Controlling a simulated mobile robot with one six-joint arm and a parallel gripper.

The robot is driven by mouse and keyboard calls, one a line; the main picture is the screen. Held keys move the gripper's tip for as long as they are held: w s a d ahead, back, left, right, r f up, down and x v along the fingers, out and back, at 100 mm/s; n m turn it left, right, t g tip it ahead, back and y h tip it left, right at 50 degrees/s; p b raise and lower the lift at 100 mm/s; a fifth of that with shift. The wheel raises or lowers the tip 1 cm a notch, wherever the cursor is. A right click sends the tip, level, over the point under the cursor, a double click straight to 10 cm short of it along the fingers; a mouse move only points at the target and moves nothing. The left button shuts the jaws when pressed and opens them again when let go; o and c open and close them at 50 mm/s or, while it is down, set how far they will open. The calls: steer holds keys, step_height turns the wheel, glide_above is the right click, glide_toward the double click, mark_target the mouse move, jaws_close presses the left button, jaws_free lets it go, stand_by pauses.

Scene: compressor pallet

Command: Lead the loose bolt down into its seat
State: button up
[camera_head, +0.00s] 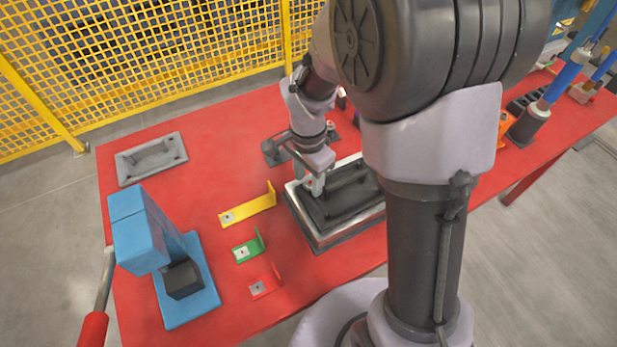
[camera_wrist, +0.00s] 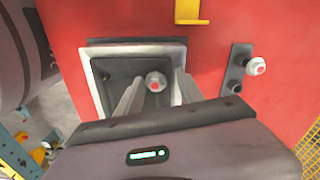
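The loose bolt (camera_wrist: 155,82), with a light head and a red mark, shows between my fingers in the wrist view. It stands over the dark plate (camera_wrist: 128,72) inside the pale-rimmed box. My gripper (camera_wrist: 160,84) points down, its two fingers apart on either side of the bolt. In the head view my gripper (camera_head: 318,186) is low over the left part of the dark plate (camera_head: 345,197). The bolt's lower end and its seat are hidden.
A second red-marked bolt (camera_wrist: 256,67) stands on a grey strip (camera_wrist: 236,75) to the right in the wrist view. Yellow (camera_head: 248,206), green (camera_head: 250,247) and red (camera_head: 265,284) brackets, a blue press (camera_head: 150,240) and a grey plate (camera_head: 150,158) are on the red table (camera_head: 205,130).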

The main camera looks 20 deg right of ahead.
steer(key=shift+s, duration=0.1)
step_height(320, 180, up, 17)
steer(key=p, duration=0.7)
steer(key=shift+r+p, duration=0.2)
steer(key=shift+p, duration=0.1)
